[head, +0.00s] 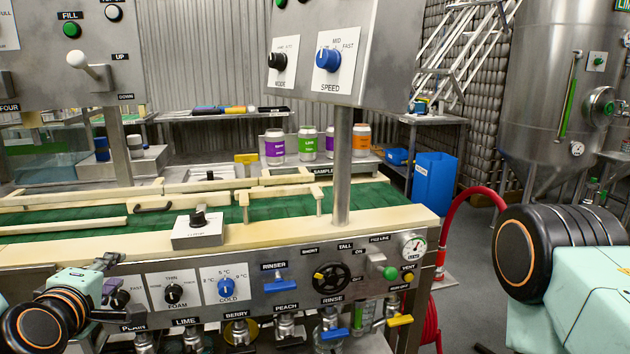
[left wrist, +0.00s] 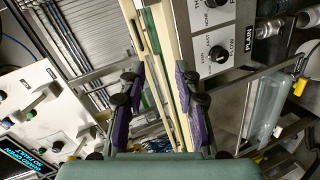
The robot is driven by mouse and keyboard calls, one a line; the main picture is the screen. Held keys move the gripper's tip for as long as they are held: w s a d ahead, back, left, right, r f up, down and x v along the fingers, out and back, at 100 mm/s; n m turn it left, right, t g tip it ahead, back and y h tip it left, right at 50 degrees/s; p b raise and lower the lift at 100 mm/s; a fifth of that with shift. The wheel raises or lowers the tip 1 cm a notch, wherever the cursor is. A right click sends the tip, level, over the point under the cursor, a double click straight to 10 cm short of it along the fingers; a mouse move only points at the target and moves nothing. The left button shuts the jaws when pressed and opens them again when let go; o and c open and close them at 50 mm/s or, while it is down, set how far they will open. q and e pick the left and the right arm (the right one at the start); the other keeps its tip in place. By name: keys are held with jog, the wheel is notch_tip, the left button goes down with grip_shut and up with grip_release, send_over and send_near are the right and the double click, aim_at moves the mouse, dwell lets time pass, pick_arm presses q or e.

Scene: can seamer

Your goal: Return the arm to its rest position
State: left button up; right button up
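My left gripper (head: 108,282) shows at the lower left in the head view, in front of the machine's front panel beside the FOAM dial (head: 173,294). In the left wrist view its two purple-padded fingers (left wrist: 158,108) stand apart, with nothing between them. Past the fingers lie the cream rail (left wrist: 152,40) and the grey dial panel (left wrist: 215,35). I cannot tell how near the fingers are to the panel. A link of my right arm shows at the right edge of the head view; my right gripper is out of view.
A metal post (head: 351,165) holds the SPEED box (head: 333,50). Sample cans (head: 308,143) stand behind.

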pick_arm(q)
jog(key=s+d+f+m+g+h, duration=0.1)
jog(key=s+d+f+m+g, duration=0.25)
jog(key=f, duration=0.35)
jog(key=s+d+f+m+g+h, duration=0.1)
jog(key=s+d+f+m+g, duration=0.1)
jog(key=s+f+m, duration=0.3)
jog(key=s+d+f+m+g+h, duration=0.1)
jog(key=s+d+f+m+g, duration=0.2)
jog(key=f, duration=0.5)
jog(key=s+d+f+m+g, duration=0.1)
jog(key=s+f+m+g, duration=0.1)
jog(key=s+f, duration=0.2)
jog(key=s+f+m+g, duration=0.1)
jog(key=s+f, duration=0.3)
jog(key=s, duration=0.6)
jog(key=s+d+f+m+g, duration=0.1)
jog(key=s+f+m+g, duration=0.1)
jog(key=s+f, duration=0.3)
jog(key=s+g, duration=0.1)
jog(key=s, duration=0.1)
jog(key=shift+s+d+m, duration=0.3)
jog(key=shift+d+m, duration=0.05)
jog(key=shift+o, duration=0.2)
jog(key=shift+r, duration=0.1)
